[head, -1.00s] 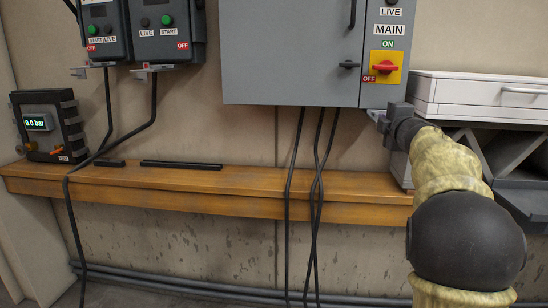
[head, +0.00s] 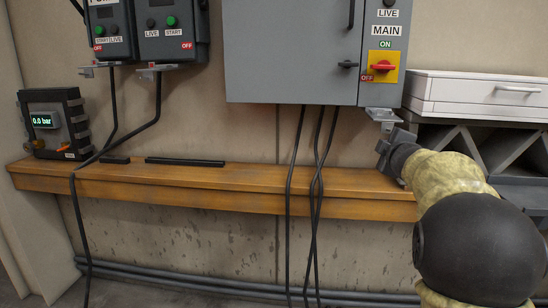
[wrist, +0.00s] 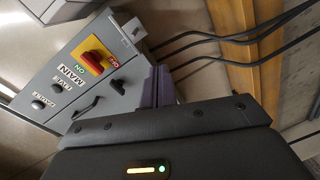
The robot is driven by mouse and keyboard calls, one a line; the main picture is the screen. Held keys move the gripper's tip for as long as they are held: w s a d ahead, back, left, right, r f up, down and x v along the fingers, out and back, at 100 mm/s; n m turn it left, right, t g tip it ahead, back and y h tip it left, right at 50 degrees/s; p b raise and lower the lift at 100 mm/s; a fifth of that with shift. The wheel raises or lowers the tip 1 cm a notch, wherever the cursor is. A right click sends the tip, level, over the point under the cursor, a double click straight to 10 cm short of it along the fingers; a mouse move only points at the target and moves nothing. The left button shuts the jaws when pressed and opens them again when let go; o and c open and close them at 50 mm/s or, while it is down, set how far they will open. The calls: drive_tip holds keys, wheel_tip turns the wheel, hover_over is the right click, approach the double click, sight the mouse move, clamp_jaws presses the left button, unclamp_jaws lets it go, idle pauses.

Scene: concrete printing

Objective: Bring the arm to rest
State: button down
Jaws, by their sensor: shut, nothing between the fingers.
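My gripper (head: 384,157) is at the right in the head view, in front of the wall just above the right part of the wooden shelf (head: 230,180). It is below the grey main cabinet (head: 290,50) and apart from it. The fingers are shut and hold nothing. In the wrist view the gripper (wrist: 162,85) points toward the cabinet's underside, with the red rotary switch on its yellow plate (wrist: 93,56) to the left. The same red switch (head: 383,67) shows in the head view, its handle lying horizontal.
Two dark control boxes (head: 170,28) hang at the upper left. A pressure gauge box (head: 50,122) reading 0.0 bar stands on the shelf. Black cables (head: 317,200) hang below the cabinet. A white drawer unit (head: 480,98) stands at the right, close to my arm.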

drive_tip(key=s+a+f+m+g, duration=0.35)
drive_tip(key=s+f, duration=0.35)
drive_tip(key=f, duration=0.4)
drive_tip(key=s+a+f+m+g, duration=0.3)
drive_tip(key=s+f+m+g, duration=0.15)
drive_tip(key=s+f, duration=0.4)
drive_tip(key=s+a+f+m+g+y, duration=0.1)
drive_tip(key=s+a+f+m+g, duration=0.2)
drive_tip(key=s+f, duration=0.55)
drive_tip(key=s+a+f+m+g+y, duration=0.1)
drive_tip(key=s+a+f+m+g, duration=0.15)
drive_tip(key=s+a+f, duration=0.6)
drive_tip(key=w+d+p+v, duration=0.1)
drive_tip(key=p+v, duration=0.9)
drive_tip(key=v, duration=0.1)
drive_tip(key=w+d+r+p+v, duration=0.1)
drive_tip(key=w+d+p+v, duration=0.1)
drive_tip(key=p+v, duration=0.8)
drive_tip(key=shift+d+r, duration=0.15)
drive_tip(key=shift+r, duration=0.5)
drive_tip(key=shift+n+g, duration=0.25)
